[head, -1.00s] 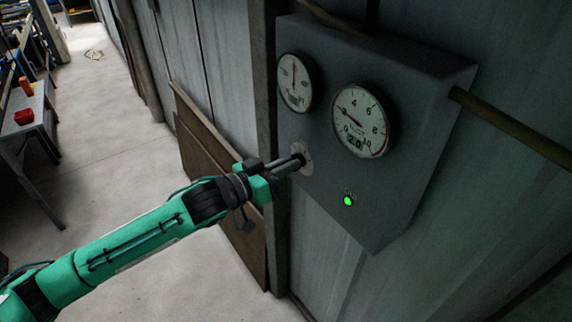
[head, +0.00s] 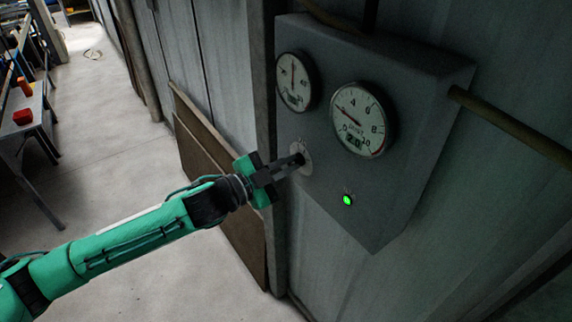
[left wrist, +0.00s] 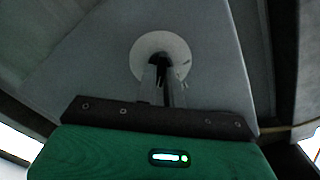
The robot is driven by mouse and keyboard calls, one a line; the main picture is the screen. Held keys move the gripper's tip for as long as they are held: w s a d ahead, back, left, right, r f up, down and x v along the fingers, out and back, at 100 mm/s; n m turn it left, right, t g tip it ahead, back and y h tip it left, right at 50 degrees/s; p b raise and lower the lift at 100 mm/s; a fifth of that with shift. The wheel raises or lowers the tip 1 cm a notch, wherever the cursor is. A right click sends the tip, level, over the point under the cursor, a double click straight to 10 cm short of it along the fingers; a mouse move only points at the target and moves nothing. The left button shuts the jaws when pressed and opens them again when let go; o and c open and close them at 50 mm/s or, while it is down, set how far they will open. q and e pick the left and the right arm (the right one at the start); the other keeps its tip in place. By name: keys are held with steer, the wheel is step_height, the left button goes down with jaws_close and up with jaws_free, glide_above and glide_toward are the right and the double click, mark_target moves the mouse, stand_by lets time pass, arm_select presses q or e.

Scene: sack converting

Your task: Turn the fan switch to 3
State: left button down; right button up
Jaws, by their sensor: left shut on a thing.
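The fan switch is a dark knob on a pale round dial plate (head: 306,160), low on the left of a grey control box (head: 340,210). My left gripper (head: 294,162) reaches it from the left and is shut on the knob. In the left wrist view the pale dial plate (left wrist: 176,46) shows behind the fingers (left wrist: 162,84), with the dark knob (left wrist: 160,61) between their tips. The marks on the dial are too small and partly hidden to read, so I cannot tell the knob's setting. My right gripper is not in view.
Two round gauges, a smaller left one (head: 294,80) and a larger right one (head: 358,118), sit above the switch. A green lamp (head: 347,200) glows below. A brown pipe (head: 510,128) leaves the box at right. A table (head: 30,118) stands far left; open floor lies between.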

arm_select(q)
steer(key=shift+f+m, duration=0.15)
steer(key=shift+m, duration=1.45)
steer(key=c, duration=1.5)
jaws_free()
steer(key=shift+s+a, duration=0.3)
steer(key=shift+a, duration=0.1)
steer(key=shift+b+v, duration=2.6)
steer(key=shift+v, duration=3.85)
